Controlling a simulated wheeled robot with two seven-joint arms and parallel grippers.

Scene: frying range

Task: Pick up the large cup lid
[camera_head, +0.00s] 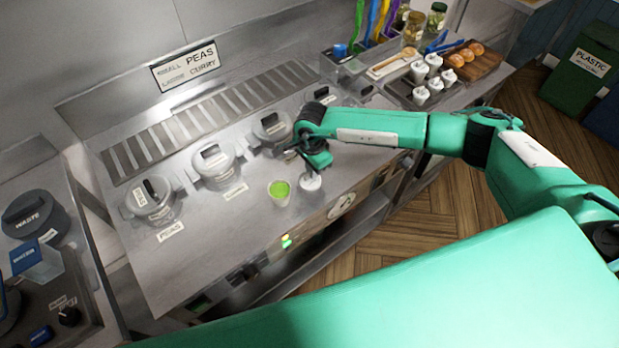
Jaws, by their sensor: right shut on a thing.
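A small round white lid (310,182) shows just below the fingers of my right gripper (307,168), at the middle of the steel counter. The gripper is shut on it, though the fingers are small and partly hidden by the gripper body. A cup with bright green contents (280,192) stands upright on the counter, just left of the lid and apart from it. The cup's top is open. My left gripper is not in view.
Several lidded steel pots (213,165) line the counter's back, in front of a slotted grate (180,125). A tray of white cups (432,80) and a board of buns (470,62) stand at the right. Bare counter lies left of the cup.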

